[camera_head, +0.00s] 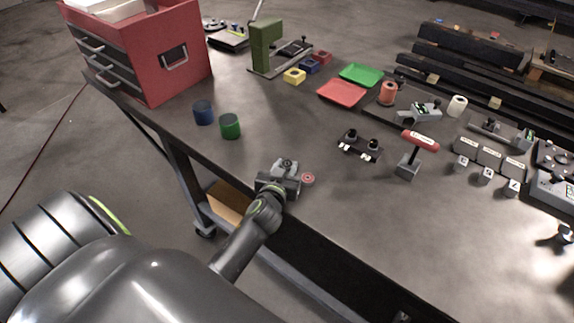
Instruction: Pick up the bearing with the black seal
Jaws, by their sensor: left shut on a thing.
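My left gripper (288,172) is low over the front edge of the dark table, in the middle of the head view. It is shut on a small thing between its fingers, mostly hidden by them. I cannot make out a seal colour on it. A small round bearing with a red-pink ring (308,179) sits just right of the gripper, close beside its fingers. No bearing with a black seal shows clearly elsewhere. My right gripper is not in view.
Green (230,126) and blue (203,113) cylinders stand to the left, near a red drawer cabinet (180,80). A black fixture (360,146) and red-handled tool (420,141) stand to the right. Red (342,93) and green (361,75) trays lie behind. The table's front right is mostly clear.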

